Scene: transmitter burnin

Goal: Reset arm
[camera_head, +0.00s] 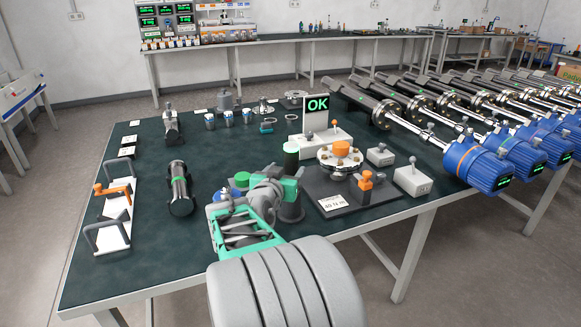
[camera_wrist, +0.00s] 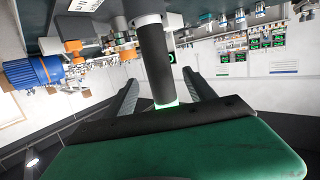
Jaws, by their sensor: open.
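My gripper (camera_head: 283,186) is over the front middle of the dark green bench (camera_head: 100,262), its teal and grey arm parts covering some of the surface. In the wrist view, my gripper (camera_wrist: 164,82) shows its two dark fingers spread apart. A black cylinder with a glowing green end (camera_wrist: 155,65) appears between the fingers, with space on both sides; I see no contact.
A sign reading OK (camera_head: 317,104) stands behind a flanged fixture (camera_head: 340,158). Blue-headed transmitters (camera_head: 478,168) line the right side. A white rack with handles (camera_head: 115,215) and a dark cylindrical part (camera_head: 180,190) lie on the left.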

